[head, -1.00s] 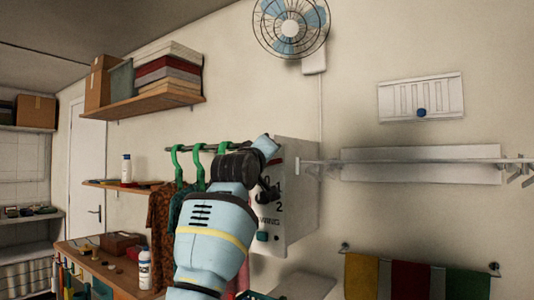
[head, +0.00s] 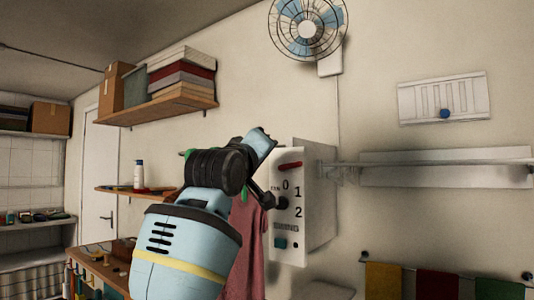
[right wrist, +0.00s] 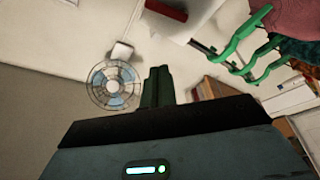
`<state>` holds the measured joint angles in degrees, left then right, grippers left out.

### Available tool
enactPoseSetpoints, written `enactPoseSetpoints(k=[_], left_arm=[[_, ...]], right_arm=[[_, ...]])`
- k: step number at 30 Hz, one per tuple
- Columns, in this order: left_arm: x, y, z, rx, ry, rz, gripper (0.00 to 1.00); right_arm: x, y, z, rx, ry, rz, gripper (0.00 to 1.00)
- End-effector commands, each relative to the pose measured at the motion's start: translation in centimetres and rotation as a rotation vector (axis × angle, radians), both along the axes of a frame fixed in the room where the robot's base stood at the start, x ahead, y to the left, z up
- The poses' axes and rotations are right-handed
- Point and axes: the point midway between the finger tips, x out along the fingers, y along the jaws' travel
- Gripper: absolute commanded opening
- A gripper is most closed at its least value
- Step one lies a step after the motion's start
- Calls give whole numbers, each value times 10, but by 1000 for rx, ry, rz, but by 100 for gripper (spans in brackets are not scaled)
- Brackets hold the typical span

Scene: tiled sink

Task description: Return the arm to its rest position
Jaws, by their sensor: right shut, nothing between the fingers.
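My right arm (head: 187,246) rises from the bottom of the head view, its black wrist joint and a blue link in front of the wall and the control box's left edge. In the right wrist view my right gripper (right wrist: 158,86) is shut, its two dark fingers together with nothing between them. It is clear of the fan (right wrist: 113,85) and the green hangers (right wrist: 245,40). The gripper's fingers cannot be made out in the head view. My left gripper is not in view.
A white control box (head: 316,225) with a red handle (head: 290,166), a dial and a green button is just right of my arm. The fan also shows in the head view (head: 307,28). A pink garment (head: 246,250) hangs behind my arm. A wall rack (head: 440,170) is at right.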

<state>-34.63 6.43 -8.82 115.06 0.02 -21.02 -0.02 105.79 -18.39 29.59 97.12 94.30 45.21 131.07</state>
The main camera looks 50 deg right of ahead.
Motion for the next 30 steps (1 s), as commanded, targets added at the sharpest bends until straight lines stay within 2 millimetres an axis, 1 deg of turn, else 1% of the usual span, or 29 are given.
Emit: enactPoseSetpoints(k=[9,16,20,23,26,30], left_arm=[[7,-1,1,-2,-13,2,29],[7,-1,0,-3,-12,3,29],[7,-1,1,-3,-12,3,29],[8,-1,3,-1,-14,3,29],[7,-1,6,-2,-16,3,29],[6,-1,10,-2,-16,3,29]], right_arm=[[-1,0,1,0,-1,0,0],[0,0,1,-1,0,-1,0],[2,-1,-6,-29,50,-29,0],[8,0,-22,-104,184,-99,0],[16,2,-46,-228,394,-207,0],[29,14,-82,-440,725,-373,0]])
